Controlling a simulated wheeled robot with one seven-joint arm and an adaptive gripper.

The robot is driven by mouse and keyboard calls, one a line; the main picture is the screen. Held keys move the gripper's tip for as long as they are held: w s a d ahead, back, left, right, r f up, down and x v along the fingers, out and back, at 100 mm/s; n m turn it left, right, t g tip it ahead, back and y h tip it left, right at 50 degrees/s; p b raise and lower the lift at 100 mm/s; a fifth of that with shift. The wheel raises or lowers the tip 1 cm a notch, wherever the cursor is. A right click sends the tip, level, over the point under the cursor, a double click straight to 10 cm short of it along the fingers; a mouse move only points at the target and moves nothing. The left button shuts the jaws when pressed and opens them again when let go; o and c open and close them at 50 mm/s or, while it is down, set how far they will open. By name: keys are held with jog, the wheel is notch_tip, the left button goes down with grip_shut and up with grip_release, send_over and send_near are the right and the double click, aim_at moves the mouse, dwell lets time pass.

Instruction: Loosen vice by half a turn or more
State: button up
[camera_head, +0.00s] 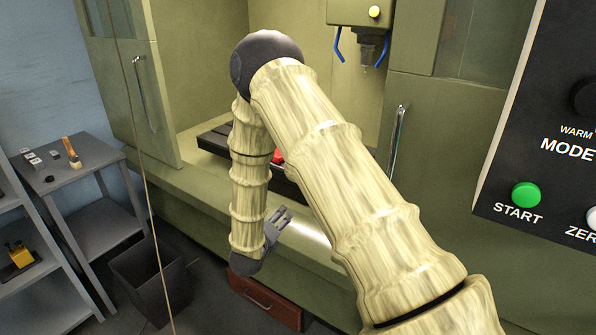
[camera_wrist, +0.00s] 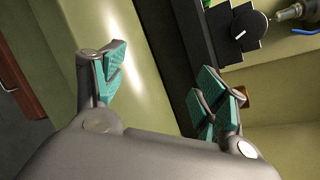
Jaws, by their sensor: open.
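My gripper (camera_head: 280,219) hangs in front of the green machine's front ledge, outside its opening. In the wrist view its teal-padded fingers are wide apart (camera_wrist: 160,68), with nothing between them. A dark bed (camera_head: 213,141) lies inside the machine, with a small red part (camera_head: 278,155) on it, mostly hidden behind my arm. In the wrist view a black stepped part with a round disc and white line (camera_wrist: 250,27) sits beyond the right finger. It may belong to the vice, but I cannot tell. No vice handle shows clearly.
A machine tool head (camera_head: 372,45) with blue hoses hangs above the bed. The machine doors (camera_head: 121,75) stand apart. A control panel with a green START button (camera_head: 525,195) is at right. A grey table (camera_head: 88,165), a dark bin (camera_head: 150,275) and a red-brown drawer (camera_head: 263,297) stand below.

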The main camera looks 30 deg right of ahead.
jog(key=w+d+r+m+g+h+b, duration=0.1)
jog(key=w+d+r+m+g+h, duration=0.15)
jog(key=r+m, duration=0.45)
jog(key=w+d+r+m+g+h+b, duration=0.1)
jog(key=d+r+m+h, duration=0.15)
jog(key=r+m, duration=0.4)
jog(key=shift+m+t, duration=0.25)
jog(key=shift+m, duration=0.5)
jog(key=p+x, duration=0.1)
jog(key=x, duration=0.2)
jog(key=p+x, duration=0.1)
jog(key=x, duration=0.2)
jog(key=f+p+x, duration=0.1)
jog(key=x, duration=0.3)
jog(key=shift+w+p, duration=0.3)
jog(key=c, duration=1)
jog(key=shift+c, duration=0.2)
jog(key=shift+f+b, duration=0.1)
jog(key=shift+b, duration=0.2)
